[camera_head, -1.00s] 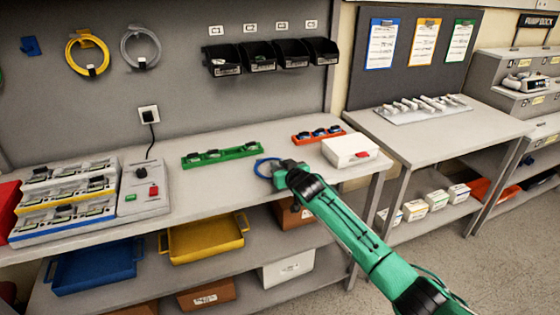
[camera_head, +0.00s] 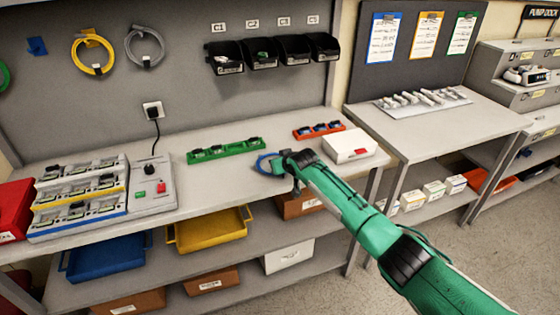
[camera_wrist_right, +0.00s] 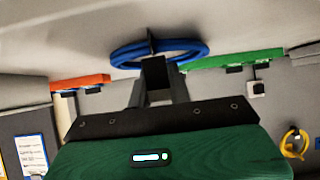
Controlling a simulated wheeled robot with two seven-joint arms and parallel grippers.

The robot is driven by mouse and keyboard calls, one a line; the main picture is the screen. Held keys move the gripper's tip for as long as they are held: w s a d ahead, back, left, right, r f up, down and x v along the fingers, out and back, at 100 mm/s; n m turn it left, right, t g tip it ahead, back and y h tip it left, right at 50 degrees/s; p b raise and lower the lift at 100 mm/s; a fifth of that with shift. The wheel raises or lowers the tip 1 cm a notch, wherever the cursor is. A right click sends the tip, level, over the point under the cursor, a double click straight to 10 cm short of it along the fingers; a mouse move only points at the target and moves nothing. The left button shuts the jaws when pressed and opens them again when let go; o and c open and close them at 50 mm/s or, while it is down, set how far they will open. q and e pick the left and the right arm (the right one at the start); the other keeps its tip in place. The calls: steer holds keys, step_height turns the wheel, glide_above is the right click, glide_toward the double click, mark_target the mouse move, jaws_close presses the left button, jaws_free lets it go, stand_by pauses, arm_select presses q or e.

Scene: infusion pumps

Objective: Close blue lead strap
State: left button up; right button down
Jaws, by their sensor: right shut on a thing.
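The blue lead (camera_head: 263,163) is a coiled ring on the bench, in front of the green rack. My right gripper (camera_head: 279,163) reaches in from the right and is down at the coil's right side. In the right wrist view the blue lead (camera_wrist_right: 190,48) shows as a ring just beyond the fingers of my right gripper (camera_wrist_right: 154,72). A thin dark strap (camera_wrist_right: 151,39) stands up at the fingertips, across the ring. The fingers are shut on it. Whether the strap is fastened cannot be told. My left gripper is not in view.
The green rack (camera_head: 225,150) lies behind the coil and the orange rack (camera_head: 319,131) behind to the right. A white box (camera_head: 348,147) stands close to my right arm. A grey switch box (camera_head: 153,187) stands on the left. The bench between is clear.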

stand_by(0.4)
steer(key=c, duration=1.3)
jaws_free()
steer(key=b+v, duration=0.1)
steer(key=v, duration=1.2)
steer(key=shift+s+d+r, duration=0.1)
steer(key=shift+s+r, duration=0.15)
